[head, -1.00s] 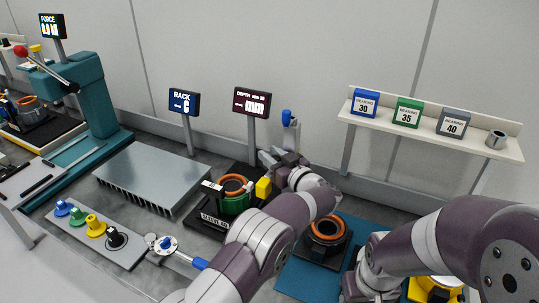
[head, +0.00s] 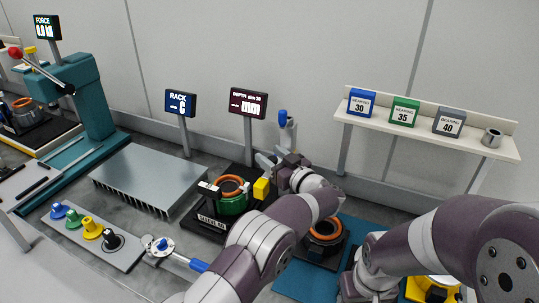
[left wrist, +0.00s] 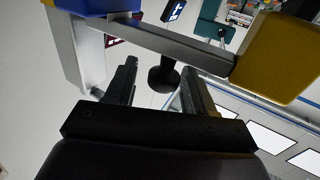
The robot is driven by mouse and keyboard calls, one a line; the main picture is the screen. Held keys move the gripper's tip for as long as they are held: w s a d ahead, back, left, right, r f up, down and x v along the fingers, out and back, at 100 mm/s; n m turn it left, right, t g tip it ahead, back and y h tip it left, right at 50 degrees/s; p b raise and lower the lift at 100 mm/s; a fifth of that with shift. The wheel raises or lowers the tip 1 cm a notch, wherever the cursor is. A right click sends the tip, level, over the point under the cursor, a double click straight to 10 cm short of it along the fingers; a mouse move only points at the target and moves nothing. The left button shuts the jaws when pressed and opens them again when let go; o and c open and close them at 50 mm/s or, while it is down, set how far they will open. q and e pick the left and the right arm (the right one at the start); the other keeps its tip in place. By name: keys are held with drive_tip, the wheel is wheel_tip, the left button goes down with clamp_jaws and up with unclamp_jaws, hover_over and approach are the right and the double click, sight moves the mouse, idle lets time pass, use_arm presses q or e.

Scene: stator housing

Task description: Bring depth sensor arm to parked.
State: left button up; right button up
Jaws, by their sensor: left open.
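The depth sensor arm has a blue knob (head: 283,117) on a pale upright and a yellow block (head: 261,188) beside the stator nest (head: 232,203). In the left wrist view, a grey bar (left wrist: 165,45) runs from below the blue knob (left wrist: 95,4) to the yellow block (left wrist: 275,58). My left gripper (head: 268,160) is at the arm, between knob and yellow block. In the left wrist view its two fingers (left wrist: 160,85) stand apart, with the bar crossing beyond them; I cannot tell if they touch it. My right gripper's jaws do not show.
A depth display (head: 248,102) and rack display (head: 181,103) stand behind. A finned metal plate (head: 150,175) lies left of the nest. Another ringed housing (head: 323,236) sits on the blue mat (head: 297,285). A bearing shelf (head: 425,136) is on the right. My right arm crowds the lower right.

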use_arm(q)
drive_tip(key=b+v, duration=0.1)
drive_tip(key=v, duration=1)
drive_tip(key=shift+s+d+b, duration=0.25)
drive_tip(key=shift+b, duration=0.15)
